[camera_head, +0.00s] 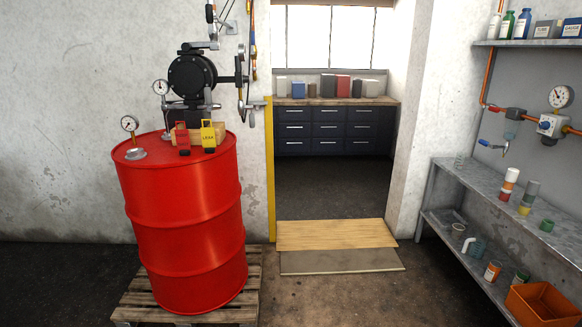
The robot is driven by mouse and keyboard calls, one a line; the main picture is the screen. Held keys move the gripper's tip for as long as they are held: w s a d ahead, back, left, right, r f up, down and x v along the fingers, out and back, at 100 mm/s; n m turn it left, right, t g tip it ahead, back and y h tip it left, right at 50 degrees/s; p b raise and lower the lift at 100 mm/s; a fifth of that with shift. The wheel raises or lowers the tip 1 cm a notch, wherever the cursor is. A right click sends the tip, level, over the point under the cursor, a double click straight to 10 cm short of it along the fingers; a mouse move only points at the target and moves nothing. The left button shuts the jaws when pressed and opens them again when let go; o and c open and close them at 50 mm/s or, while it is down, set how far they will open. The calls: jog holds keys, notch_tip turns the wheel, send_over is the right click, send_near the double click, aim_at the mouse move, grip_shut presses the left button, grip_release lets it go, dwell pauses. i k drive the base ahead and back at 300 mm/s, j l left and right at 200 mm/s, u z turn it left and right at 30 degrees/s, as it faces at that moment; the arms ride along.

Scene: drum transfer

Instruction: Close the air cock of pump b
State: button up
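One black, round-bodied pump (192,76) stands against the wall above the red drum (185,230). I cannot read a letter on it, so I cannot tell if it is pump b. Metal pipe fittings with small handles (241,80) run down on its right side. Which of them is the air cock, and its handle position, is too small to tell. Another small tap with a blue handle (505,148) is on the right wall, below an orange air line. My gripper is not in view.
The drum stands on a wooden pallet (247,285). A yellow tag (208,133) and a red tag (182,138) stand on its lid. A wooden ramp (335,234) lies in the doorway. Metal shelves (450,170) and an orange crate (540,302) line the right. The middle floor is clear.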

aim_at(252, 120)
jog(key=i+u, duration=0.15)
jog(key=i, duration=0.3)
jog(key=i+l+u, duration=0.1)
jog(key=i, duration=0.3)
jog(key=i+l+u, duration=0.15)
jog(key=i, duration=0.3)
jog(key=i+l+u, duration=0.1)
jog(key=i, duration=0.35)
jog(key=l, duration=0.05)
